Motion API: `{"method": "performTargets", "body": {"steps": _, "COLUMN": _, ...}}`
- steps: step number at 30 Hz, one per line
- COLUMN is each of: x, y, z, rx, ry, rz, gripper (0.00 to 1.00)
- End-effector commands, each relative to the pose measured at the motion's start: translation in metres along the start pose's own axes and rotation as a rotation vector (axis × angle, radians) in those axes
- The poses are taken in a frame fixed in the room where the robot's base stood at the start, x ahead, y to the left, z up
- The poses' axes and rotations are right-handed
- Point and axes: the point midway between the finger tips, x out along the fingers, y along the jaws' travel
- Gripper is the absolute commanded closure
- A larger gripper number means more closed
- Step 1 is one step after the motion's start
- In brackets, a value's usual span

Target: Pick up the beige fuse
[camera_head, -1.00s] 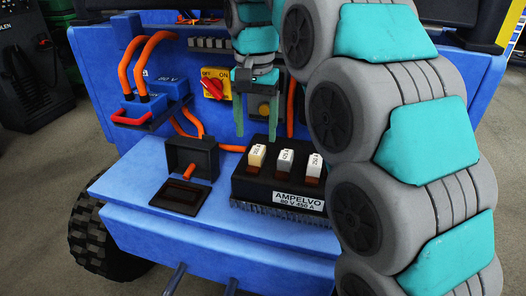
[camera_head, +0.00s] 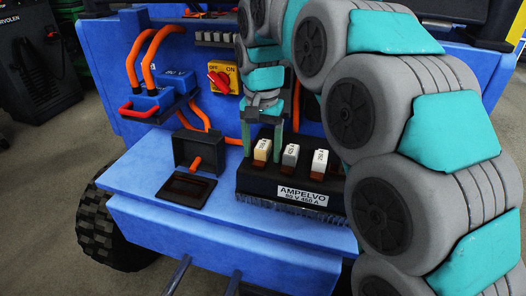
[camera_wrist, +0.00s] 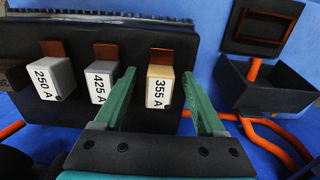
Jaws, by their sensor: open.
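The beige fuse (camera_head: 262,151), marked 355 A in the wrist view (camera_wrist: 160,88), stands in the left slot of the black AMPELVO fuse block (camera_head: 252,187). My gripper (camera_head: 262,152) is open, with green fingers pointing down. In the wrist view my gripper (camera_wrist: 158,73) has one finger on each side of the beige fuse, with a visible gap on both sides. I cannot tell whether the fingers are at its full depth. A grey 425 A fuse (camera_head: 290,156) and a white 250 A fuse (camera_head: 319,161) stand in the other slots.
The grey fuse (camera_wrist: 99,81) is just outside one finger. An open black box (camera_head: 196,153) with a lid frame (camera_head: 185,190) lies left of the block. A red switch (camera_head: 219,80), orange cables (camera_head: 133,62) and a blue panel are behind. The blue ledge (camera_head: 140,180) is clear at left.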

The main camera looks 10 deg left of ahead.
Motion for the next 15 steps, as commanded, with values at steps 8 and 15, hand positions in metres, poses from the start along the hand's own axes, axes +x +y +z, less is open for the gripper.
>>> {"method": "performTargets", "body": {"steps": 8, "x": -0.0001, "y": 0.0001, "z": 0.0, "rx": 0.0, "ry": -0.001, "rz": 0.001, "gripper": 0.45}}
{"method": "performTargets", "body": {"steps": 15, "x": -0.0002, "y": 0.0001, "z": 0.0001, "rx": 0.0, "ry": -0.001, "rz": 0.001, "gripper": 0.72}}
